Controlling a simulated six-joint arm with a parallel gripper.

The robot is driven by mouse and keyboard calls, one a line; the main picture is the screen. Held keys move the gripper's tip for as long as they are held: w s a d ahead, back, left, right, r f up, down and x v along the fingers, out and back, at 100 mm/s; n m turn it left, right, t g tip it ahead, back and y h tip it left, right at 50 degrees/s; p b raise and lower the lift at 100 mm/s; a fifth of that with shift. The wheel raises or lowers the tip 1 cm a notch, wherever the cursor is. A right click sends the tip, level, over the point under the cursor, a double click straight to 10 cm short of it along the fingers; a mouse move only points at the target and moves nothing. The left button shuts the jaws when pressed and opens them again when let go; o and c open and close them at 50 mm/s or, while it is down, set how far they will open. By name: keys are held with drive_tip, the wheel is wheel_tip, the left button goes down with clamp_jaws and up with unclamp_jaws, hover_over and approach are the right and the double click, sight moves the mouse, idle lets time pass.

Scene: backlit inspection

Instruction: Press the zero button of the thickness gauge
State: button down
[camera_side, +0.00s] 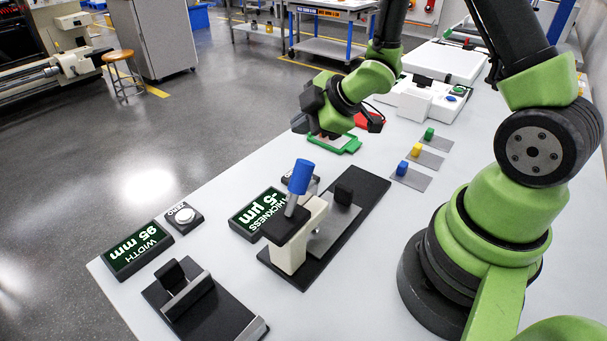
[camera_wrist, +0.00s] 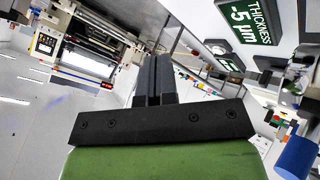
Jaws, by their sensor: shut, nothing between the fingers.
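The thickness gauge's dark display (camera_side: 262,213) reads -5 µm in the side view. Its stand (camera_side: 292,250) has a cream frame and a blue-capped lever (camera_side: 299,176). The thickness display (camera_wrist: 245,22) shows there at upper right, and the blue cap (camera_wrist: 297,158) at lower right.
A width gauge display (camera_side: 137,250) reads 95 mm, with a separate zero button (camera_side: 184,215) beside it. A green-rimmed tray (camera_side: 336,144) lies below my gripper. Blue, yellow and green blocks (camera_side: 415,151) stand on grey plates to the right.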

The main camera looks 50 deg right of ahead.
drive_tip(key=shift+f, duration=4.25)
drive_tip(key=shift+f, duration=0.15)
drive_tip(key=shift+f, duration=0.25)
drive_tip(key=shift+s+f, duration=0.1)
drive_tip(key=shift+f, duration=0.35)
drive_tip(key=shift+r, duration=0.8)
drive_tip(key=shift+r, duration=0.1)
drive_tip(key=shift+r, duration=2.45)
